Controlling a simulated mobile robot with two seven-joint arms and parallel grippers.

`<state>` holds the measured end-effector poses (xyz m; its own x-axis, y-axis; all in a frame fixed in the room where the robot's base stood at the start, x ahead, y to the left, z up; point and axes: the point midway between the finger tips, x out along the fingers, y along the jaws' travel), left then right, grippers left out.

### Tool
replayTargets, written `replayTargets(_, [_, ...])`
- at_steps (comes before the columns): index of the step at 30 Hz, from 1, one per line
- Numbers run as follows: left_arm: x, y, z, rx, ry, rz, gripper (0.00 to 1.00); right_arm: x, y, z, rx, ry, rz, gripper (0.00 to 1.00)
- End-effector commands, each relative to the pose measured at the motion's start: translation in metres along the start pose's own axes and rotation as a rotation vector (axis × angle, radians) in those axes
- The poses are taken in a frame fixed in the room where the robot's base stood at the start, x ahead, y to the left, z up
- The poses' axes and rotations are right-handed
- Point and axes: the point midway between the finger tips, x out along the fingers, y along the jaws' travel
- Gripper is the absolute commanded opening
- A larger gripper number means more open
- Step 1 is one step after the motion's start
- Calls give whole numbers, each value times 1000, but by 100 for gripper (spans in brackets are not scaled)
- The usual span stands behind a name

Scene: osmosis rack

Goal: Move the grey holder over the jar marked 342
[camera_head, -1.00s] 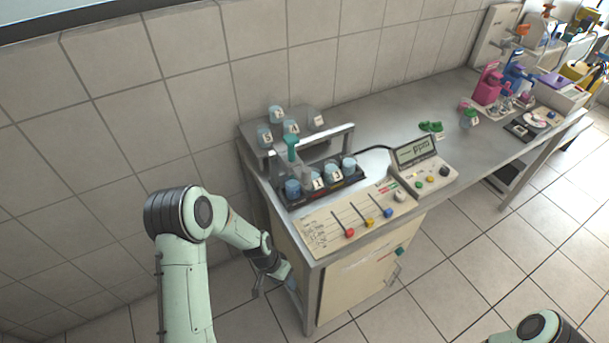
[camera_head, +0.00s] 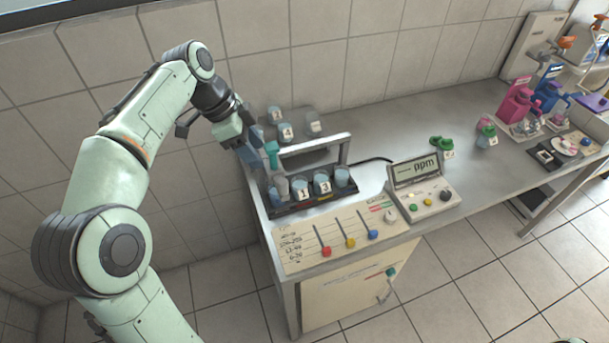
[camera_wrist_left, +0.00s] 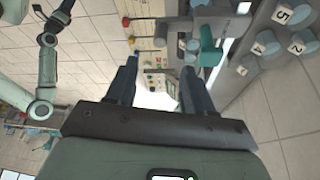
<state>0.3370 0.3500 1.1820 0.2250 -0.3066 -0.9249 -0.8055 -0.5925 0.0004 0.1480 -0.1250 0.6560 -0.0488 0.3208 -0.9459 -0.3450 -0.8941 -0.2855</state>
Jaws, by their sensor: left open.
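The grey holder (camera_head: 282,187) with a teal handle (camera_head: 271,152) stands at the left end of the front jar rack; its teal handle also shows in the left wrist view (camera_wrist_left: 209,45). Front-row jars carry labels such as 1 (camera_head: 301,191) and 3 (camera_head: 322,184). I can read no label 342. My left gripper (camera_head: 250,152) is open and empty, left of the teal handle and apart from it; in the left wrist view its two fingers (camera_wrist_left: 157,88) stand wide apart. An arm of mine shows at the left of that view, its gripper too small to judge.
A slider panel (camera_head: 340,235) lies in front, and a ppm meter (camera_head: 422,182) to the right. Green items (camera_head: 443,145) and coloured bottles stand farther right. The tiled wall is close behind.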

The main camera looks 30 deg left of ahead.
Motion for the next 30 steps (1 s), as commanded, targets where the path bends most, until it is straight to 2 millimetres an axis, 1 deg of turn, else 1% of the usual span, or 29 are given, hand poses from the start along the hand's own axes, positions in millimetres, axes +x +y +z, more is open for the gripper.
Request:
replayTargets(4, [4, 0, 1, 0, -1, 1, 52, 1, 1, 2, 0, -2, 0, 59])
replayTargets(7, [14, 0, 1, 0, -1, 2, 52, 4, 2, 4, 1, -5, 1, 59])
replayTargets(11, [38, 1, 1, 0, -2, 5, 52, 10, 6, 7, 3, -11, 3, 59])
replayTargets(18, [90, 1, 1, -1, -2, 5, 52, 18, 10, 12, 5, -17, 5, 59])
replayTargets(21, [107, 1, 1, -1, -1, 3, 52, 20, 12, 13, 6, -18, 6, 59])
replayTargets(25, [124, 1, 0, -1, -1, 3, 52, 21, 12, 14, 6, -19, 6, 59])
replayTargets(30, [133, 0, 0, 0, 0, 1, 52, 22, 12, 14, 6, -19, 6, 59])
